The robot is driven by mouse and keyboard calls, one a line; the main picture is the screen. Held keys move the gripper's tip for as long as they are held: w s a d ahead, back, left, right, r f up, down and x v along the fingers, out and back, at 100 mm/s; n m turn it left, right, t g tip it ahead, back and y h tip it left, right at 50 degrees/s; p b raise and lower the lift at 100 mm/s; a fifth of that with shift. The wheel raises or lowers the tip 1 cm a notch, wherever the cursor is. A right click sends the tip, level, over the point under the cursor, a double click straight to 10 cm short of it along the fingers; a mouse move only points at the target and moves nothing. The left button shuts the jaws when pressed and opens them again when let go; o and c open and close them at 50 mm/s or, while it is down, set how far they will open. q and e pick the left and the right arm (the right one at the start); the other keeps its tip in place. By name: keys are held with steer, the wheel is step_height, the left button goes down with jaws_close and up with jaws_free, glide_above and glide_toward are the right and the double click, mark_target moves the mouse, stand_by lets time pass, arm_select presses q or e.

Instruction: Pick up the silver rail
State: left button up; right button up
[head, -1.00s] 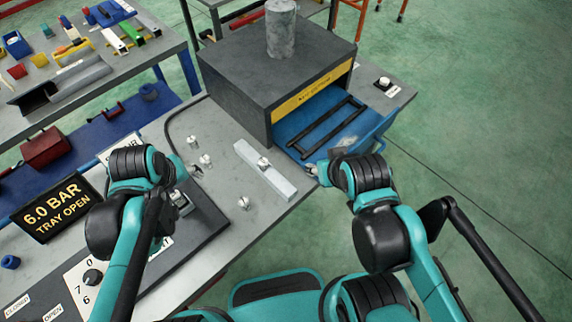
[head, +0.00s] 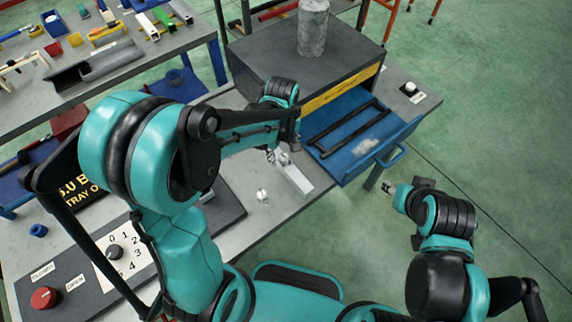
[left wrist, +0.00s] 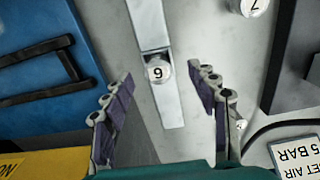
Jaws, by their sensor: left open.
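The silver rail (head: 297,178) lies on the grey bench in front of the dark press box.
The blue tray (head: 352,165) is pulled out of the press box (head: 265,60) and holds a black frame (head: 345,130). Another small cylinder (head: 262,195) stands left of the rail.

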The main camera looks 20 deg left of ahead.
mark_target(284, 156)
arm_select(q)
step_height(284, 156, down, 4)
steer(key=shift+d+r+b, duration=0.15)
steer(key=shift+b, duration=0.3)
jaws_close()
steer(key=shift+r, duration=0.15)
